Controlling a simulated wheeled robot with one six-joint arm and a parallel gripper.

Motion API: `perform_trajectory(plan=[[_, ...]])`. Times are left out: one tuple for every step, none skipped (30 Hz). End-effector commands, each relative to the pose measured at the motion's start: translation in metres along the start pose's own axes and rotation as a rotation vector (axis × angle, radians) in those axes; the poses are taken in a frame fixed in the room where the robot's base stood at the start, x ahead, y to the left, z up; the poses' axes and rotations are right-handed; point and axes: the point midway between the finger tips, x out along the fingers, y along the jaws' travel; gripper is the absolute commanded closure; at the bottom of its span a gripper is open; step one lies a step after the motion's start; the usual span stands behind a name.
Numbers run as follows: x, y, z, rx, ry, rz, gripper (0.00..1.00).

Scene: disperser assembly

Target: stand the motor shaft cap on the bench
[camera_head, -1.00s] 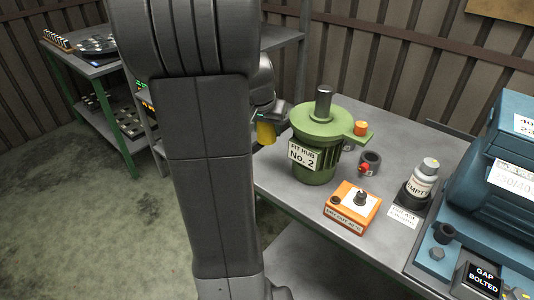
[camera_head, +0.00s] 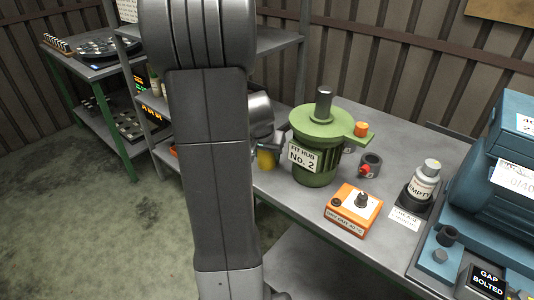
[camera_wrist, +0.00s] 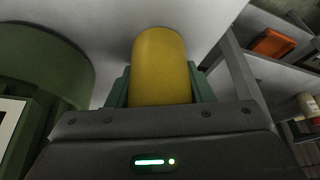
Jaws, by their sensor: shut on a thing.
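The motor shaft cap (camera_wrist: 160,65) is a yellow cylinder. My gripper (camera_wrist: 160,88) is shut on it, with a green jaw pad on each side. In the head view the yellow cap (camera_head: 266,160) shows at the left end of the bench (camera_head: 310,210), just left of the green motor (camera_head: 316,150). My arm hides part of it there. It looks upright and low over the bench top; I cannot tell whether its base touches. The motor's grey shaft (camera_head: 324,103) stands bare on top.
The green motor stands close beside my gripper. A blue machine (camera_head: 495,170) fills the right end. Shelves (camera_head: 215,50) stand behind my arm.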

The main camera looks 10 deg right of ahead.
Motion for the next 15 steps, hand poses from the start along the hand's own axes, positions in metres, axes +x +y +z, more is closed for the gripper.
perform_trajectory(plan=[[0.0031,-0.0001,0.0012,0.000,0.000,0.000,0.76],[0.0020,-0.0001,0.0008,0.000,0.000,0.000,0.49],[0.0014,0.0000,0.0005,0.000,0.000,0.000,0.41],[0.0014,0.0000,0.0006,0.000,0.000,0.000,0.35],[0.0014,0.0000,0.0006,0.000,0.000,0.000,0.31],[0.0014,-0.0001,0.0006,0.000,0.000,0.000,0.31],[0.0014,-0.0001,0.0006,0.000,0.000,0.000,0.31],[0.0014,-0.0001,0.0006,0.000,0.000,0.000,0.31],[0.0013,-0.0001,0.0006,0.000,0.000,0.000,0.31],[0.0013,0.0000,0.0006,0.000,0.000,0.000,0.31],[0.0013,0.0000,0.0006,0.000,0.000,0.000,0.31],[0.0012,-0.0001,0.0005,0.000,0.000,0.000,0.31],[0.0009,0.0000,0.0004,0.000,0.000,0.000,0.31],[0.0003,-0.0001,0.0001,0.000,0.000,0.000,0.31],[-0.0010,0.0000,-0.0004,0.000,0.000,0.000,0.31]])
